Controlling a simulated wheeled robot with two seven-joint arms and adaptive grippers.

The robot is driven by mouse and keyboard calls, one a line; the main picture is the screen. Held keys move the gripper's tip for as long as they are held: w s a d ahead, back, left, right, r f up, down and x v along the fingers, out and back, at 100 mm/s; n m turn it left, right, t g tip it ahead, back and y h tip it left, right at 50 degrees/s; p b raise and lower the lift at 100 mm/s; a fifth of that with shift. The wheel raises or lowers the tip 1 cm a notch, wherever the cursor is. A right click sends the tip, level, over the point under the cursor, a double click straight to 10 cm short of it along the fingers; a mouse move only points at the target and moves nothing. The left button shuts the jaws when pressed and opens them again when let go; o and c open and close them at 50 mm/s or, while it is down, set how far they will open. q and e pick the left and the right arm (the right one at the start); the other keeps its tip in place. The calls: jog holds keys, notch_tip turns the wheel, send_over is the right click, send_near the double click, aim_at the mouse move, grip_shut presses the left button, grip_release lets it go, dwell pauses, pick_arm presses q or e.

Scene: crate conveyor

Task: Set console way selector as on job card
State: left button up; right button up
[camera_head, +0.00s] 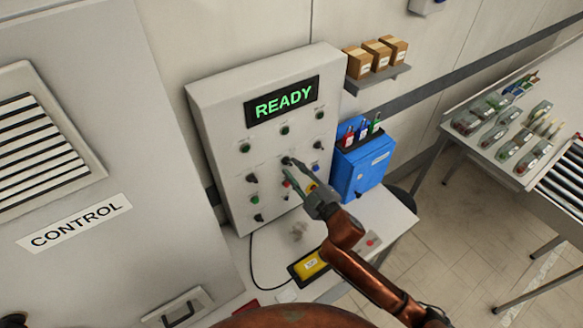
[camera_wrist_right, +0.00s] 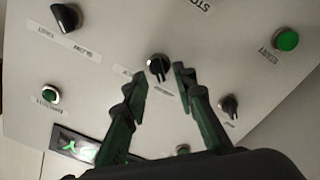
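The grey console (camera_head: 215,130) stands on a bench, with a green READY display (camera_head: 281,102) and several knobs and buttons. My right gripper (camera_head: 287,174) reaches the middle of its panel. In the right wrist view the open fingers (camera_wrist_right: 159,73) point at a black selector knob (camera_wrist_right: 158,66) with a white pointer line. The knob lies between the fingertips, with a gap visible on the left. I cannot tell whether the right fingertip touches it. The labels beside the knob are too small and inverted to read. No job card can be made out. My left gripper is not seen.
Another black knob (camera_wrist_right: 66,17), a small knob (camera_wrist_right: 229,105) and a green button (camera_wrist_right: 288,40) surround the fingers. A blue box (camera_head: 360,166) stands right of the console. A yellow device (camera_head: 309,264) lies on the bench. A shelf (camera_head: 378,78) holds cartons.

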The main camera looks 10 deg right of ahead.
jog(key=shift+w+a, duration=0.25)
jog(key=shift+w, duration=0.4)
jog(key=shift+c, duration=0.5)
grip_shut()
